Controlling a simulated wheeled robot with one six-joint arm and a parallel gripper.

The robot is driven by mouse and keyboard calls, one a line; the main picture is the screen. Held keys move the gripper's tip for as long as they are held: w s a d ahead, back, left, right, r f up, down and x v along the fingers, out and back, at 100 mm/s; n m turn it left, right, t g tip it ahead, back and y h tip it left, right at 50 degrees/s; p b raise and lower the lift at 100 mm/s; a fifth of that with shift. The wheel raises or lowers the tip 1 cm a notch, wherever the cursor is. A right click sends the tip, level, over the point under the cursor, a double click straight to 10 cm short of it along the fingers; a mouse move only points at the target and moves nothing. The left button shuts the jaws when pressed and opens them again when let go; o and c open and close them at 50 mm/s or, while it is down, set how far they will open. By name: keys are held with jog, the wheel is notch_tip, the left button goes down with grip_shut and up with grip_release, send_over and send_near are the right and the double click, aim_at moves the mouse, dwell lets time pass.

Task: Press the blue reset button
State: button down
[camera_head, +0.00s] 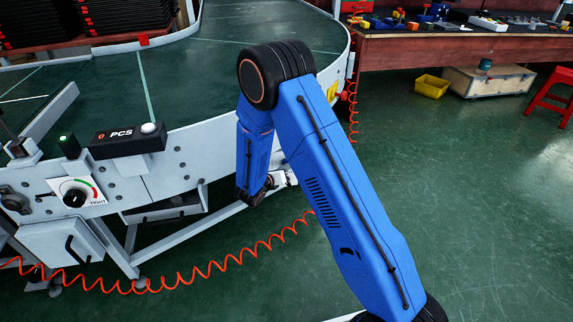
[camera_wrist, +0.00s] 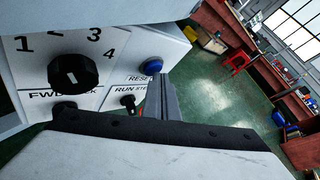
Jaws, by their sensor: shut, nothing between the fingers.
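The blue reset button (camera_wrist: 152,66) shows in the wrist view, beside the "RESET" label on a white control panel (camera_wrist: 112,97). My gripper (camera_wrist: 161,80) is shut and empty; its grey fingers rise from the lower middle of the wrist view. Their tips appear just below and right of the button in the picture, and I cannot tell whether they touch it. In the head view I cannot make out the reset button, and my blue arm hides much of that area.
The panel also has a large black numbered dial (camera_wrist: 72,70), a black switch (camera_wrist: 128,101) and a knob (camera_wrist: 63,109). The curved conveyor (camera_head: 210,75) stands at left, with an orange coiled cable (camera_head: 180,280) below it. The green floor at right is mostly clear.

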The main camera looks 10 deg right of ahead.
jog(key=shift+w, duration=0.15)
dwell(0.4)
jog(key=shift+s, duration=0.8)
jog(key=shift+s, duration=0.1)
jog(key=s, duration=0.4)
jog(key=shift+s, duration=0.4)
dwell(0.7)
